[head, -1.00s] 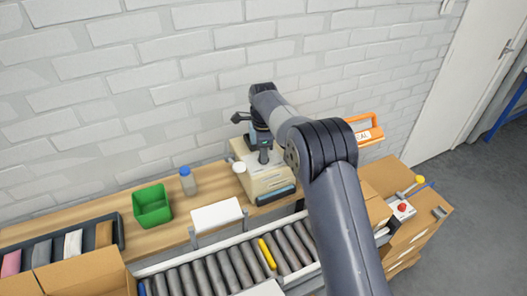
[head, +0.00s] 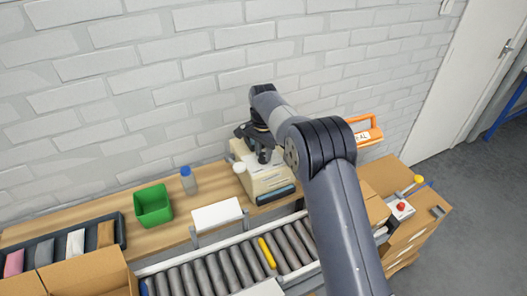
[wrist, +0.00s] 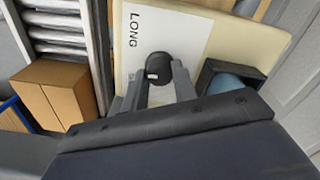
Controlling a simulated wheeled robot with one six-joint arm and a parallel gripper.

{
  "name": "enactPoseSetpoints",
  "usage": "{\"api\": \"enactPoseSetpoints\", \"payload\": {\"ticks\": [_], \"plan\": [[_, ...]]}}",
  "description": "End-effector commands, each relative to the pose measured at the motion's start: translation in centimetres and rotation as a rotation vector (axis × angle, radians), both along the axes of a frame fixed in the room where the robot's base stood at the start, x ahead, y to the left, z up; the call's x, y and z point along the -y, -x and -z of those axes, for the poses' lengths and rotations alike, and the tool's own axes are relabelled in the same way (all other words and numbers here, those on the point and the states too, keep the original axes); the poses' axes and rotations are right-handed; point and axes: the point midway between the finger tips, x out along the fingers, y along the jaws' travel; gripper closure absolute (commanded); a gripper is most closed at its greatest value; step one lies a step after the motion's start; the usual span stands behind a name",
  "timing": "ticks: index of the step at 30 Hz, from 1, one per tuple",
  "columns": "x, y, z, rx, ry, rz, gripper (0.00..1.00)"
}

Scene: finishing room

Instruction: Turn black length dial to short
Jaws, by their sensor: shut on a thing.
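The black length dial (wrist: 158,66) is a round knob on the pale top of a cream machine (head: 268,183), with a small white mark on its edge. The word LONG is printed beside it in the wrist view, up and to the left. My gripper (wrist: 159,73) is shut on the dial, one finger on each side. In the head view my gripper (head: 264,156) points down onto the machine top and hides the dial.
A white round cap (head: 239,167) is on the machine's left. A blue-capped bottle (head: 188,180) and a green bin (head: 153,205) stand left on the wooden bench. A roller conveyor (head: 225,268) runs in front. An orange-handled thing (head: 366,132) is behind my arm, right.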

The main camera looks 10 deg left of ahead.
Motion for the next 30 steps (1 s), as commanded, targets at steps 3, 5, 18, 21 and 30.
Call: {"api": "enactPoseSetpoints", "payload": {"ticks": [3,5,18,21,30], "plan": [[-0.03,0.02,-0.02,-0.001,0.0,-0.071,0.96],[-0.03,0.02,-0.01,-0.001,0.0,-0.101,0.96],[-0.03,0.02,-0.01,0.0,-0.001,-0.199,0.96],[-0.03,0.02,-0.01,0.0,-0.001,-0.201,0.96],[-0.03,0.02,-0.01,0.0,-0.001,-0.199,0.69]]}}
